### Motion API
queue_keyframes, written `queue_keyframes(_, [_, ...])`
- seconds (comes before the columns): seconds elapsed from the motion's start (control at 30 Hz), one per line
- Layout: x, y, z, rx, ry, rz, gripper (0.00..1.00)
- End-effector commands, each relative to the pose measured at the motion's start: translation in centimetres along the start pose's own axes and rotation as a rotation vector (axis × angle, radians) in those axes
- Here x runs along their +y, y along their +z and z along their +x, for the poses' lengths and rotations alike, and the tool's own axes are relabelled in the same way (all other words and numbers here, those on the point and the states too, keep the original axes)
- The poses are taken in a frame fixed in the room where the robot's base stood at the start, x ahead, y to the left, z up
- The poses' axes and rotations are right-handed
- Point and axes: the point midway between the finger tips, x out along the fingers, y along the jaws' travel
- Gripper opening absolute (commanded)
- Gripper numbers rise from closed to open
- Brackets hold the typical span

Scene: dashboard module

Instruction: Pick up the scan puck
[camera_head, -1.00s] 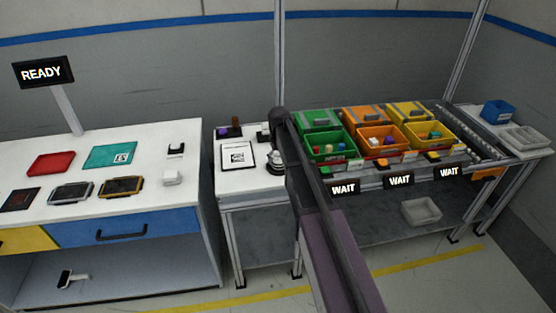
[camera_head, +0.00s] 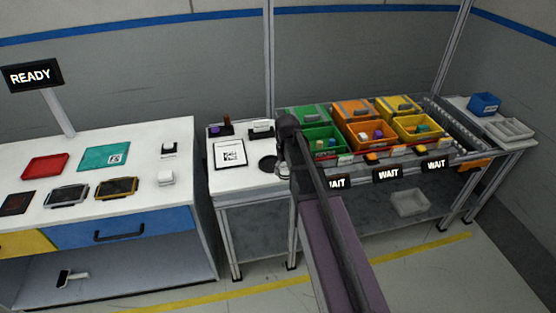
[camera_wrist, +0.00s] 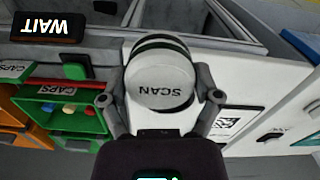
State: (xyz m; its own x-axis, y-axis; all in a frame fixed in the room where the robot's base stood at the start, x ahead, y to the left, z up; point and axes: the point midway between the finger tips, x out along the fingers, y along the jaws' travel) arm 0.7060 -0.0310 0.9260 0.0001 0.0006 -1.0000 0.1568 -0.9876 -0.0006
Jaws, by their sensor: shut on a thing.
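The scan puck (camera_wrist: 160,84) is a white round puck with a dark band and the word SCAN on its face. It fills the middle of the wrist view. My gripper (camera_wrist: 160,99) is shut on it, with one grey finger on each side. In the head view my own arm hides the gripper and most or all of the puck. A dark round holder (camera_head: 267,163) lies on the small white table (camera_head: 235,182), just left of my arm, and looks empty.
A white sheet with a printed code (camera_head: 230,154) lies left of the holder. Green bins (camera_head: 317,138), orange bins (camera_head: 369,133) and yellow bins (camera_head: 418,128) stand to the right behind WAIT signs. A white workbench (camera_head: 110,203) stands at the left.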

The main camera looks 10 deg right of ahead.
Motion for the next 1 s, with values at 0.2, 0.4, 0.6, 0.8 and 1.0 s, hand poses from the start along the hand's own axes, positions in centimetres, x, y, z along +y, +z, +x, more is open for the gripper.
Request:
queue_keyframes(0.2, [0.2, 2.7, -0.3, 0.0, 0.0, 0.001, 0.26])
queue_keyframes(0.4, [0.3, 3.3, -0.3, 0.0, 0.0, 0.0, 0.26])
queue_keyframes(0.6, [0.3, 3.3, -0.3, 0.0, 0.0, 0.0, 0.26])
queue_keyframes(0.8, [0.2, 3.3, -0.3, 0.0, 0.0, 0.0, 0.26])
queue_keyframes(1.0, [0.2, 3.3, -0.3, 0.0, 0.0, 0.0, 0.26])
